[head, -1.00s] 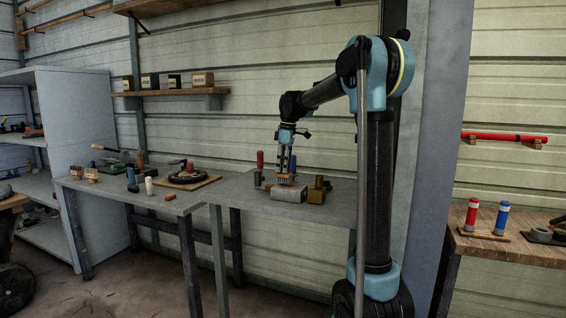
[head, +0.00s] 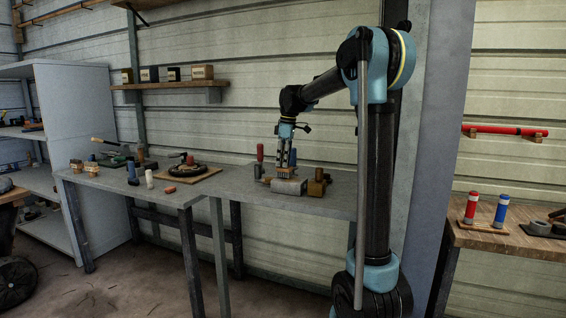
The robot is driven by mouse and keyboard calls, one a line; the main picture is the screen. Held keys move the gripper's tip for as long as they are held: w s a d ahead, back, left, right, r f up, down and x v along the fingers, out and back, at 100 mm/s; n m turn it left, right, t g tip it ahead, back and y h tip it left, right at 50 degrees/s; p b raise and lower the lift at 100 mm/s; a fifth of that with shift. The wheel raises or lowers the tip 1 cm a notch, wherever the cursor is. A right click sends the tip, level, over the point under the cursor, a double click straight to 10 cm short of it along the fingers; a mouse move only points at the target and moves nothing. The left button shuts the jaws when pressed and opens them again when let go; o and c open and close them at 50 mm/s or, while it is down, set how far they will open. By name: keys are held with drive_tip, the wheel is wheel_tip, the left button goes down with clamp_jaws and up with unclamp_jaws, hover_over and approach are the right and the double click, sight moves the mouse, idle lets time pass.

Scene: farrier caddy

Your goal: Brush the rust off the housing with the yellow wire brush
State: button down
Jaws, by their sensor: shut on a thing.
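My gripper (head: 286,158) points down over the right bench and is shut on the wire brush (head: 285,172). The brush shows as a small tan-yellow block with darker bristles below. The housing (head: 289,187), a grey metal block, lies on the bench directly under the brush. The bristles appear to be at or just above the housing's top. Whether they touch cannot be told at this size. Rust on the housing cannot be made out, and the brush hides part of its top.
A brass-brown fitting (head: 318,184) stands right beside the housing. The left bench holds a round dark part on a wooden board (head: 206,180) and several small items.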

sight(290, 167)
drive_tip(key=shift+f, duration=0.4)
idle(0.3)
drive_tip(key=shift+d, duration=0.15)
drive_tip(key=shift+s+d+r, duration=0.1)
drive_tip(key=shift+s+d, duration=0.2)
drive_tip(key=shift+d, duration=0.35)
drive_tip(key=shift+s+d, duration=0.25)
drive_tip(key=shift+d, duration=0.35)
drive_tip(key=shift+s+d, duration=0.25)
drive_tip(key=shift+d, duration=0.4)
drive_tip(key=shift+s+d, duration=0.25)
drive_tip(key=shift+d, duration=0.35)
drive_tip(key=shift+d, duration=0.1)
drive_tip(key=shift+r, duration=0.65)
